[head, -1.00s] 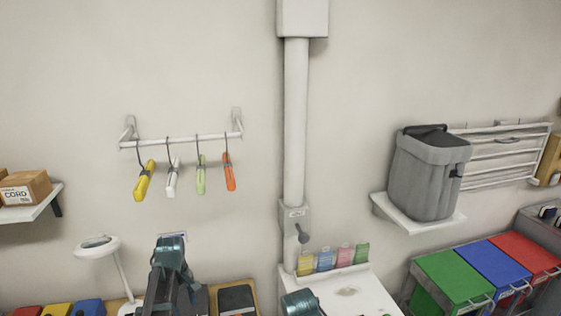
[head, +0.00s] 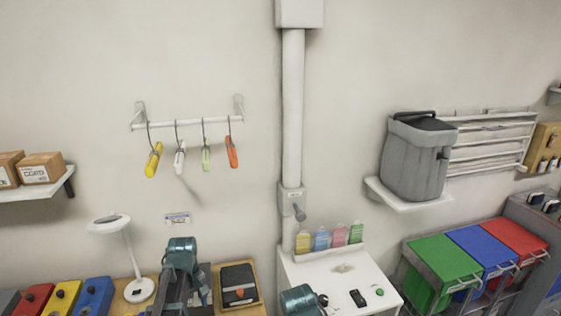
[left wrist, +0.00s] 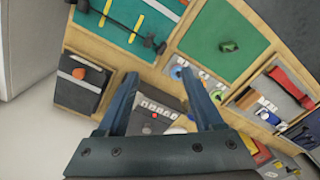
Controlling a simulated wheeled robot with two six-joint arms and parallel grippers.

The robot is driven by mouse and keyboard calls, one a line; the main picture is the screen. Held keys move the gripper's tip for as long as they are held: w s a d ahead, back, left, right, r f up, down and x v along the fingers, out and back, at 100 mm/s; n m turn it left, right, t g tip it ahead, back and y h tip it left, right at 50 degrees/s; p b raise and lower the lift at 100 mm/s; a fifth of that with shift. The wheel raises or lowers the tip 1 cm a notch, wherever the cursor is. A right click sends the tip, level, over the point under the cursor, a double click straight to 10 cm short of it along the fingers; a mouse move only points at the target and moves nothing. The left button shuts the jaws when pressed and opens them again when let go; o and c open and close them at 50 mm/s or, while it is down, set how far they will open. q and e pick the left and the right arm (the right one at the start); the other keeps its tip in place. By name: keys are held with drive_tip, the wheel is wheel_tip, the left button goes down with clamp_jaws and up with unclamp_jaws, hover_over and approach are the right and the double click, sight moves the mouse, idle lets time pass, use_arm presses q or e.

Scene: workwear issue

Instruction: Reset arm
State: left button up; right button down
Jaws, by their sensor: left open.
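My left gripper (left wrist: 165,98) shows in the left wrist view with its two dark blue fingers spread apart and nothing between them. It points over a wooden-edged bench tray, with a grey panel and a small red dot beyond the fingertips. In the head view, only upper parts of my left arm show at the bottom, in front of the bench; its fingers cannot be made out there. A teal part of my right arm shows at the bottom middle, in front of the white cabinet. My right gripper is not in view.
A white lamp (head: 110,222) and a black notebook-like item (head: 238,285) flank my left arm. A white cabinet (head: 365,268) stands mid-right, with green, blue and red bins (head: 447,258) beyond. A wall rail (head: 190,123) holds several coloured tools. The wall space above is clear.

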use_arm(q)
drive_tip(key=s+d+f+m+b, duration=0.4)
drive_tip(key=s+d+m, duration=0.3)
drive_tip(key=s+d, duration=0.1)
drive_tip(key=s+d+f+m+y+b, duration=0.1)
drive_tip(key=s+d+f+m+b, duration=0.4)
drive_tip(key=d, duration=0.6)
drive_tip(key=s+m, duration=0.2)
drive_tip(key=s, duration=0.1)
drive_tip(key=shift+d+f, duration=0.2)
drive_tip(key=shift+f, duration=0.1)
